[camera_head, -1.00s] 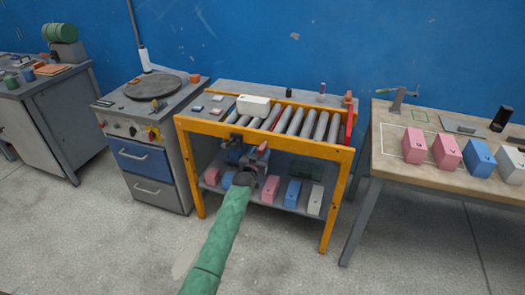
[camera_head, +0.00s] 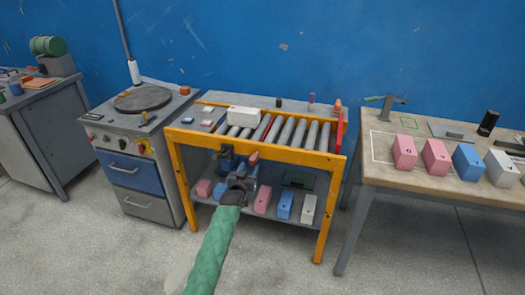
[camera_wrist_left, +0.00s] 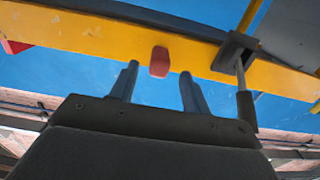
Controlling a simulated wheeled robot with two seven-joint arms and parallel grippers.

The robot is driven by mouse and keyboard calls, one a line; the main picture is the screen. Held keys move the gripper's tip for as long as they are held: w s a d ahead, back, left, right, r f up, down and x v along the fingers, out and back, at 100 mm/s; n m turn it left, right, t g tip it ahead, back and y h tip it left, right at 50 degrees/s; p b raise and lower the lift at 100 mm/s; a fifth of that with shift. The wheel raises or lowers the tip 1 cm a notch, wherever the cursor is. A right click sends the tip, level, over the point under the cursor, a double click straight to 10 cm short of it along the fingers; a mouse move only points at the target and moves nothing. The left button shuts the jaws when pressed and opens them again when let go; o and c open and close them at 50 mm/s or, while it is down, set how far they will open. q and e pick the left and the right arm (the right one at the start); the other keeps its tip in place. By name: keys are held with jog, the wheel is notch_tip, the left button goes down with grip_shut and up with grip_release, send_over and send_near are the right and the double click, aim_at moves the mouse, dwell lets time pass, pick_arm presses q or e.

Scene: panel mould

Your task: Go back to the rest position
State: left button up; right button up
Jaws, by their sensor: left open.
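My left gripper (camera_head: 240,172) is in front of the yellow-framed roller stand (camera_head: 258,147), below its front top rail. My green-sleeved left arm comes up from the bottom of the head view. In the left wrist view the two fingers of my left gripper (camera_wrist_left: 157,90) are apart with nothing between them. Beyond the fingertips is the yellow rail (camera_wrist_left: 110,38) with a small red part (camera_wrist_left: 159,61) on it. Contact between the fingers and the rail does not show. My right gripper is not in view.
A white block (camera_head: 243,115) lies on the rollers. Pink, blue and white blocks lie on the lower shelf (camera_head: 227,201). A drawer cabinet (camera_head: 140,165) stands left. A workbench (camera_head: 440,183) with several lettered blocks stands right. The floor in front is clear.

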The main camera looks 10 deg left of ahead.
pick_arm(q)
jog(key=s+d+r+m+g, duration=0.1)
jog(key=s+d+g, duration=0.35)
jog(key=s, duration=0.55)
jog(key=s+d+r+g, duration=0.1)
jog(key=s+d+g, duration=0.35)
jog(key=s, duration=0.55)
jog(key=s+d+f+g, duration=0.1)
jog(key=s+f+g, duration=0.1)
jog(key=s, duration=1.1)
jog(key=s+d+f+g, duration=0.2)
jog(key=s+f, duration=0.3)
jog(key=s, duration=0.8)
jog(key=s+d+f+m+g+h, duration=0.1)
jog(key=s+f, duration=0.3)
jog(key=s, duration=0.9)
jog(key=shift+s+d+f+g, duration=0.2)
jog(key=shift+d+g, duration=0.3)
jog(key=shift+g, duration=0.4)
